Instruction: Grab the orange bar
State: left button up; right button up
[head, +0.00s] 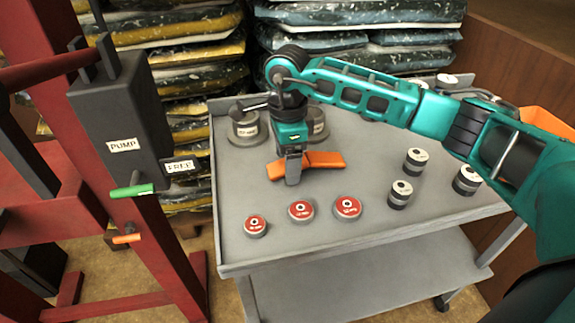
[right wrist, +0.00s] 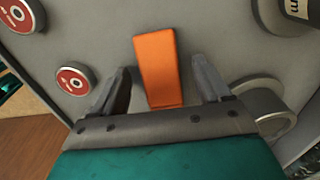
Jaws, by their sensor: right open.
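The orange bar (head: 322,160) lies on the grey cart top (head: 245,190), partly hidden behind my right gripper in the head view. My right gripper (head: 292,180) points down at the bar from above. In the right wrist view the orange bar (right wrist: 156,65) lies between the two spread fingers of my right gripper (right wrist: 160,85), with a gap on each side. The gripper is open and holds nothing. My left gripper is not in view.
Several red-topped discs (head: 301,210) stand along the cart's front. Black-and-white cylinders (head: 401,193) stand to the right. Grey weights (head: 245,128) stand behind my gripper. A red frame with a pump box (head: 122,125) rises at left. Stacked bags (head: 190,50) are behind.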

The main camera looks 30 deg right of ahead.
jog(key=shift+f, duration=0.1)
jog(key=shift+c, duration=0.3)
grip_shut()
dwell(0.4)
